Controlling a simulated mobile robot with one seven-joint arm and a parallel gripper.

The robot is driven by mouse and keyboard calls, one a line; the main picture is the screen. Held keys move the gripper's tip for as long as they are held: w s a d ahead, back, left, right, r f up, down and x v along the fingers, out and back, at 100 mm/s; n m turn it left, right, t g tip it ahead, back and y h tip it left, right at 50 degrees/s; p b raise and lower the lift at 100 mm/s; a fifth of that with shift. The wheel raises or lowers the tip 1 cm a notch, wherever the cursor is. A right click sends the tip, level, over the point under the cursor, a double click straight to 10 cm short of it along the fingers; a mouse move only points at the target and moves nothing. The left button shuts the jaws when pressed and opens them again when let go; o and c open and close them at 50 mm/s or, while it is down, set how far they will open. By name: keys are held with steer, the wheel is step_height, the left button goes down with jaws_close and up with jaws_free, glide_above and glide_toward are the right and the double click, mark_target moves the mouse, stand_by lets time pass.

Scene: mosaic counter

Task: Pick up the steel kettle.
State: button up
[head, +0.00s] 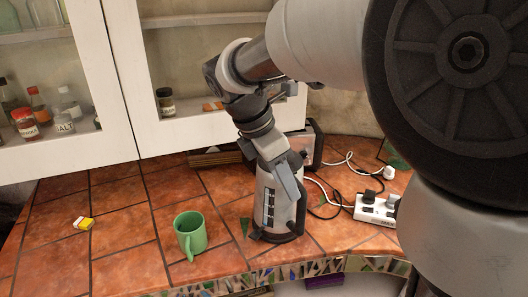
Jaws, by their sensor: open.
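The steel kettle (283,215) stands upright on the tiled counter, right of centre and near the front edge. It has a pale metal body, a dark base and a dark level strip on its side. My gripper (284,178) reaches down from above at the kettle's upper part, with one grey finger overlapping the body in view. The jaws are open. My gripper hides much of the kettle's top, and I cannot tell whether a finger touches it.
A green mug (190,238) stands left of the kettle. A toaster (313,146) is behind it, and a white power strip (375,209) with cables lies to the right. White cabinets (75,154) overhang the back. The left counter is mostly clear.

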mark_target(301, 214)
steer(key=b+x, duration=0.1)
steer(key=x, duration=1.3)
steer(key=shift+a+b, duration=0.1)
steer(key=shift+b, duration=0.25)
jaws_close()
steer(key=shift+w+r, duration=0.15)
stand_by(0.4)
